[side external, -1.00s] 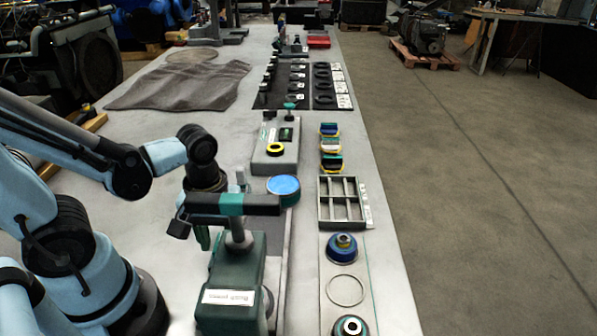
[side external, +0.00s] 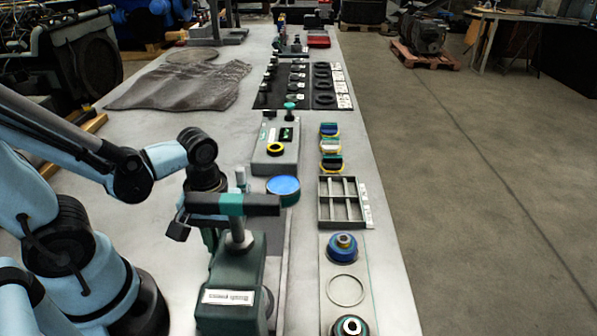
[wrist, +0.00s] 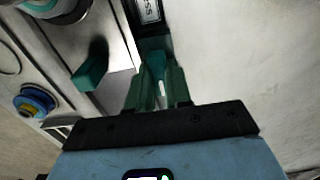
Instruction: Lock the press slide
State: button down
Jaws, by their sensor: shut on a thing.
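The bench press (side external: 232,280) stands at the front of the bench, with a dark green body, a white label and a dark crossbar with a teal band (side external: 231,204). The label also shows at the top of the wrist view (wrist: 148,11). My gripper (side external: 210,238) is low beside the press, its fingers partly hidden by the crossbar. In the wrist view my gripper (wrist: 158,84) is shut on a small teal piece (wrist: 155,62) at the side of the press. I cannot tell the full shape of this piece or the slide's exact state.
A blue-topped round part (side external: 283,186) sits behind the crossbar. To the right are a blue bushing (side external: 343,246), a ring (side external: 345,290) and a grey divided tray (side external: 341,204). A grey box with a yellow ring (side external: 275,150) stands farther back.

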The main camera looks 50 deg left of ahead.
jog(key=m, duration=0.4)
jog(key=shift+m, duration=0.4)
jog(key=m, duration=0.3)
jog(key=shift+m, duration=0.8)
